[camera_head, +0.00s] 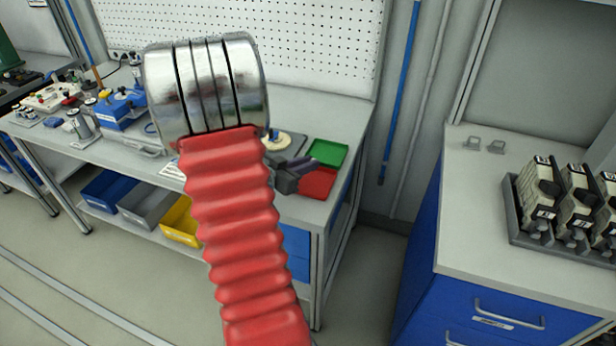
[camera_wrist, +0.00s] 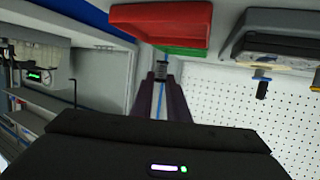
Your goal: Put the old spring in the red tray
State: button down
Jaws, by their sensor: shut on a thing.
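The red tray (camera_head: 318,184) lies near the right end of the workbench, in front of a green tray (camera_head: 328,152). In the wrist view the red tray (camera_wrist: 158,27) is at the top, with the green tray (camera_wrist: 186,51) beside it. My gripper (camera_wrist: 161,84) is shut on a small dark coiled spring (camera_wrist: 161,70), which sticks out past the purple fingertips. In the head view my gripper (camera_head: 303,165) is by the two trays; the spring cannot be made out there. I cannot tell its height above the bench.
A grey fixture with a round pale top (camera_head: 278,141) stands left of the trays, close to my gripper. Blue, grey and yellow bins (camera_head: 181,222) sit on the lower shelf. A cabinet at right carries a rack (camera_head: 540,240) of black-and-white units. My red arm sleeve hides part of the bench.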

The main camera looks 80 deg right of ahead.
aim_at(307, 187)
jog(key=shift+f, duration=0.5)
jog(key=shift+f, duration=0.1)
jog(key=shift+f, duration=2)
jog(key=shift+f, duration=0.1)
jog(key=c, duration=1.7)
grip_release()
jog(key=v, duration=1.2)
